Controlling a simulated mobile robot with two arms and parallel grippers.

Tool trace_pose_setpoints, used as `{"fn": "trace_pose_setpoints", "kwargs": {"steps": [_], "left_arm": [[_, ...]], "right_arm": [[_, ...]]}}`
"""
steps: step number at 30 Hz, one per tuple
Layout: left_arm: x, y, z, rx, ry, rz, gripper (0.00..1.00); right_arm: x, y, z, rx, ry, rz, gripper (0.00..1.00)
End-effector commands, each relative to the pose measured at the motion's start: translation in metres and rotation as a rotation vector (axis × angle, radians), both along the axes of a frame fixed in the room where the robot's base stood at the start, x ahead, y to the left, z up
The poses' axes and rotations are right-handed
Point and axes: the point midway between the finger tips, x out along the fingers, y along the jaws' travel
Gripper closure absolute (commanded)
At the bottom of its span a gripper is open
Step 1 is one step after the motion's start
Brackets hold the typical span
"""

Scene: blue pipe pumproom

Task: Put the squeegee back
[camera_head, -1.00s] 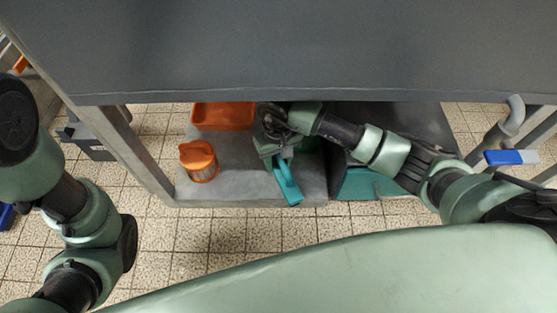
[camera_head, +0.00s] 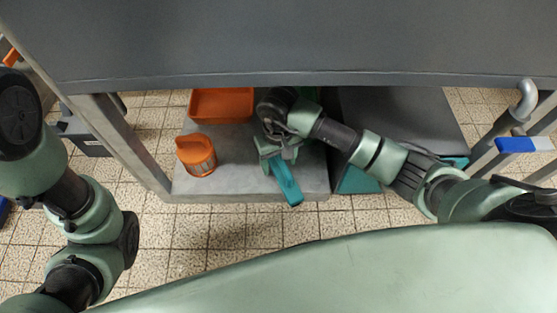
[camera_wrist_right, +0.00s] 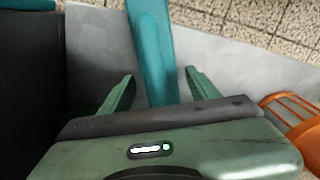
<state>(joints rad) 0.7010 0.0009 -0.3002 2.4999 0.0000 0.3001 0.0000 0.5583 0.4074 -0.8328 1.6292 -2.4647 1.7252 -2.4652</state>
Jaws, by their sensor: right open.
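The teal squeegee (camera_head: 285,180) shows as a long flat bar on the grey low shelf (camera_head: 232,188), its near end at the shelf's front edge. My right gripper (camera_head: 279,157) is over its far end. In the right wrist view, the bar (camera_wrist_right: 150,45) runs between the two spread fingers of my right gripper (camera_wrist_right: 159,76), with gaps on both sides. The far end of the bar is hidden under the gripper body. My left arm is at the left of the head view, but its gripper is out of sight.
An orange strainer-like container (camera_head: 196,155) stands on the shelf, left of the squeegee. An orange tray (camera_head: 222,104) lies behind it. A teal bin (camera_head: 356,181) with a dark top adjoins on the right. A grey tabletop (camera_head: 290,40) overhangs the shelf.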

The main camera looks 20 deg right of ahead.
Motion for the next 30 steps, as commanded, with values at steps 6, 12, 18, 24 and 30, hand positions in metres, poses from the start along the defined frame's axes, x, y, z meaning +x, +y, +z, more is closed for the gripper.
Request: {"fn": "trace_pose_setpoints", "kwargs": {"steps": [6,12,18,24,30], "left_arm": [[0.0,0.0,0.027,0.0,0.0,0.0,0.64],[-0.001,0.0,0.047,-0.001,-0.006,0.0,0.64],[0.007,0.001,0.046,-0.004,0.019,-0.003,0.64],[0.011,0.001,0.043,-0.003,0.03,-0.002,0.64],[0.011,0.0,0.043,-0.002,0.03,-0.001,0.64]], "right_arm": [[0.001,-0.001,0.037,-0.001,-0.003,0.001,0.39],[0.001,0.0,0.067,0.0,-0.002,0.001,0.39],[0.0,0.0,0.078,0.0,0.0,0.0,0.39],[0.0,0.0,0.077,0.001,0.0,0.0,0.39],[0.0,0.0,0.077,0.0,0.0,0.0,0.39]]}}
